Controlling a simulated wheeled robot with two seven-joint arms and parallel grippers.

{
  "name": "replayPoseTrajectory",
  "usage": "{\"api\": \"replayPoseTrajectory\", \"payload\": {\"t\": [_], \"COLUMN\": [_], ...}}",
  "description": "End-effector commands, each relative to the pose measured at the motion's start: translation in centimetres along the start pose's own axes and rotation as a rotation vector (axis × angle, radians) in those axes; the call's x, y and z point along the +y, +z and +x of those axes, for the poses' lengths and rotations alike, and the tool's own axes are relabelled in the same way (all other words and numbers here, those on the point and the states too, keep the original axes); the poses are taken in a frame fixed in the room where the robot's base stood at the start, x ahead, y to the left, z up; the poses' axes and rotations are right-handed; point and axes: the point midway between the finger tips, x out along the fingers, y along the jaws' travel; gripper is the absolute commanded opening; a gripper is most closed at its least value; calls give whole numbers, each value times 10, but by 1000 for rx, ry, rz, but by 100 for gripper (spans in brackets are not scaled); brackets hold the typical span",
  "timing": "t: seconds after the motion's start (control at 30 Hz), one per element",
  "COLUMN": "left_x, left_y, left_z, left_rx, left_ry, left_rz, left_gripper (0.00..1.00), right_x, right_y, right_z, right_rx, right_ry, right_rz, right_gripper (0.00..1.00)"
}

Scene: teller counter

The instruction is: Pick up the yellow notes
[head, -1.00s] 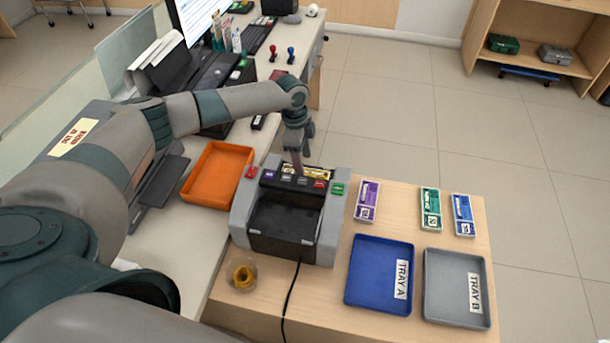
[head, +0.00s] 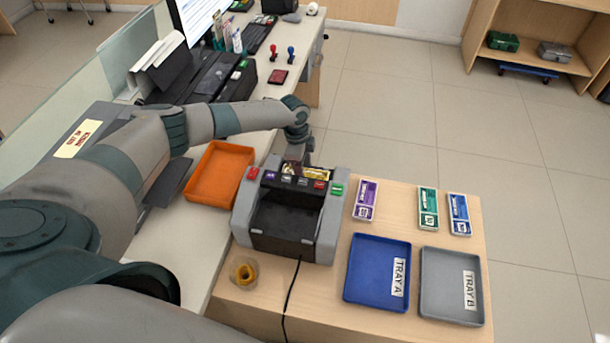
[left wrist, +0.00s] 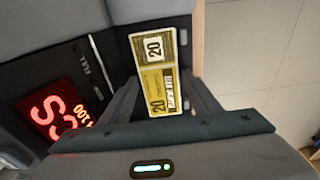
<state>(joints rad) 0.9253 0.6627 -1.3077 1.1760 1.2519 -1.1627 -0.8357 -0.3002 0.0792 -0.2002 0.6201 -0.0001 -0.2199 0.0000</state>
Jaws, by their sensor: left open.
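The yellow notes (head: 316,174), marked 20, stand in the slot at the back of the grey and black counting machine (head: 328,215). In the left wrist view the yellow notes (left wrist: 154,52) lie between the two fingers of my left gripper (left wrist: 163,100). The fingers are apart, one on each side of the lower part of the notes. I cannot tell whether they touch the notes. In the head view my left gripper (head: 296,160) is low behind the machine, its tips partly hidden by it. My right gripper is not in view.
Purple (head: 365,200), green (head: 428,208) and blue (head: 459,214) note bundles lie right of the machine. Blue tray A (head: 361,285) and grey tray B (head: 436,300) are empty. An orange tray (head: 219,174) sits left. A dark cable runs forward from the machine.

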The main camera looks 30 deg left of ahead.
Motion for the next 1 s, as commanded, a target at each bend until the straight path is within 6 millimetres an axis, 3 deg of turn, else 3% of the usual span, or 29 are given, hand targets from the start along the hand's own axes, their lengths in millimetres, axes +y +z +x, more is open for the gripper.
{"api": "replayPoseTrajectory", "payload": {"t": [0.23, 0.37, 0.47, 0.77, 1.0], "left_x": [0, 0, 0, 0, -1], "left_y": [0, 0, 0, -1, -3], "left_z": [0, 0, 0, -4, -27], "left_rx": [0, 0, 0, 2, 2], "left_ry": [0, 0, 0, -1, -3], "left_rz": [0, 0, 0, 1, 2], "left_gripper": [54, 24, 21, 21, 21], "right_x": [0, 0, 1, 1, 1], "right_y": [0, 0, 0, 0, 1], "right_z": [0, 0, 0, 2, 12], "right_rx": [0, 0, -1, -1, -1], "right_ry": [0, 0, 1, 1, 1], "right_rz": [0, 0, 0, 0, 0], "right_gripper": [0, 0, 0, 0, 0]}}
